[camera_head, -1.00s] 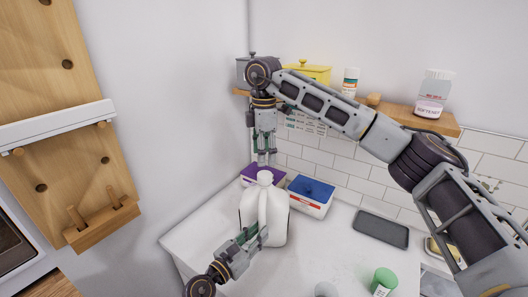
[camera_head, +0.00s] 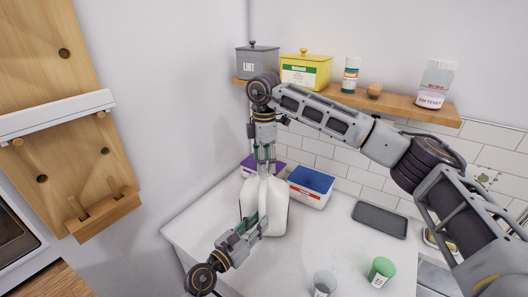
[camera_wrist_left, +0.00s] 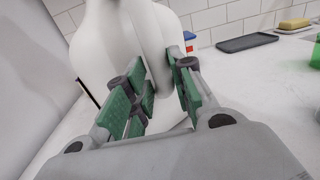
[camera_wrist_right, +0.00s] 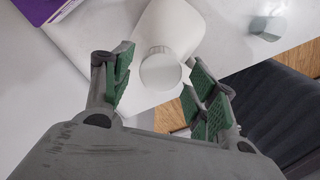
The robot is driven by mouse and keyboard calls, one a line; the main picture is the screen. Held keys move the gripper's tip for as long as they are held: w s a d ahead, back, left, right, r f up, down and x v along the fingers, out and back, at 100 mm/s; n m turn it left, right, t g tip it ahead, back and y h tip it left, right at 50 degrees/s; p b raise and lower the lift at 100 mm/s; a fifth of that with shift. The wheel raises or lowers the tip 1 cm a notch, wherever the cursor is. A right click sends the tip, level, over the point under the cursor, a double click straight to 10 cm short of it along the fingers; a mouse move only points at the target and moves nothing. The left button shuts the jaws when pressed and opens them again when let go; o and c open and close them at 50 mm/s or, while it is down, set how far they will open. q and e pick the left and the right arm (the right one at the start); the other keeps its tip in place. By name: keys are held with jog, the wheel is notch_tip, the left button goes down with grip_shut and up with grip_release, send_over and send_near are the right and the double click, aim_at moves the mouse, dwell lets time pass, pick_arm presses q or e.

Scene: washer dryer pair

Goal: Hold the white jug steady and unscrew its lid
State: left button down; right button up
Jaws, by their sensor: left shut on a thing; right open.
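The white jug (camera_head: 278,215) stands upright on the counter. Its round white lid (camera_wrist_right: 160,70) shows from above in the right wrist view; in the head view my right gripper hides it. My left gripper (camera_head: 258,222) is shut on the jug's handle (camera_wrist_left: 148,40), with a green pad on each side in the left wrist view (camera_wrist_left: 155,88). My right gripper (camera_head: 264,168) points straight down over the jug's top. It is open, and in the right wrist view its pads (camera_wrist_right: 158,80) stand on either side of the lid with gaps.
A purple box (camera_head: 250,168) and a blue-and-white box (camera_head: 312,187) stand close behind the jug. A dark tray (camera_head: 380,219), a green cup (camera_head: 381,272) and a clear cup (camera_head: 323,284) are to the right. A shelf (camera_head: 400,104) with containers runs along the wall.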

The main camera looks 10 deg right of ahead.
jog(key=shift+f, duration=0.8)
jog(key=shift+c, duration=0.3)
jog(key=c, duration=1)
